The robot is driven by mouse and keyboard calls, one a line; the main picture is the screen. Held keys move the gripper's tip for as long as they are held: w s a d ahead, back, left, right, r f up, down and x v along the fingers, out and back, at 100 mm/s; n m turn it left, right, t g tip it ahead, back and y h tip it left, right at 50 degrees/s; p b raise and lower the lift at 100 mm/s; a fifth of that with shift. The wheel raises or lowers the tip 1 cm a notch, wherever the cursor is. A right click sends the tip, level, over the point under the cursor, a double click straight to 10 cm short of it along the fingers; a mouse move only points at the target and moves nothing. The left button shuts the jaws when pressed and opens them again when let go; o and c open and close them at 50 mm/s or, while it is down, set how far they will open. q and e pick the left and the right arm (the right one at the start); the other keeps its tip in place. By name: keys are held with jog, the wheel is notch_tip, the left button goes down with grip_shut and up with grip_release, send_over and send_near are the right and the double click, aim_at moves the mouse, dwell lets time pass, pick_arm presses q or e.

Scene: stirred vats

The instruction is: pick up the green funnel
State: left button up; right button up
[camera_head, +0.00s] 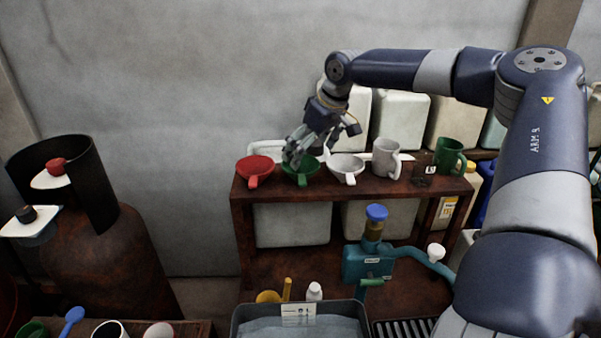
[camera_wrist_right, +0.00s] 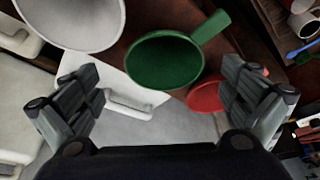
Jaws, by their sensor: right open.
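The green funnel (camera_head: 303,173) stands on the dark wooden shelf, between a red funnel (camera_head: 255,169) and a white funnel (camera_head: 347,167). In the right wrist view the green funnel (camera_wrist_right: 165,60) shows its open bowl, with its handle pointing to the upper right. My right gripper (camera_head: 293,158) is above and at the back of the green funnel in the head view. In the wrist view its two fingers (camera_wrist_right: 158,100) are spread wide and empty, with the funnel beyond and between them. I cannot tell if a finger touches it. My left gripper is not in view.
A grey mug (camera_head: 385,158) and a green mug (camera_head: 450,157) stand to the right on the shelf top (camera_head: 318,192). White containers (camera_head: 400,118) stand behind. The red funnel also shows close to one finger in the wrist view (camera_wrist_right: 205,95). A teal pump (camera_head: 367,263) is below.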

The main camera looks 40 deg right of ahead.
aim_at(309, 165)
jog(key=shift+w+a+f+p, duration=0.1)
jog(key=shift+w+f+p, duration=0.1)
jog(key=shift+f+p, duration=0.2)
jog(key=shift+w+p+x, duration=0.2)
jog(key=shift+p+x, duration=0.55)
jog(key=shift+x, duration=1.5)
jog(key=shift+a+r, duration=0.15)
jog(key=shift+s, duration=0.1)
jog(key=c, duration=0.9)
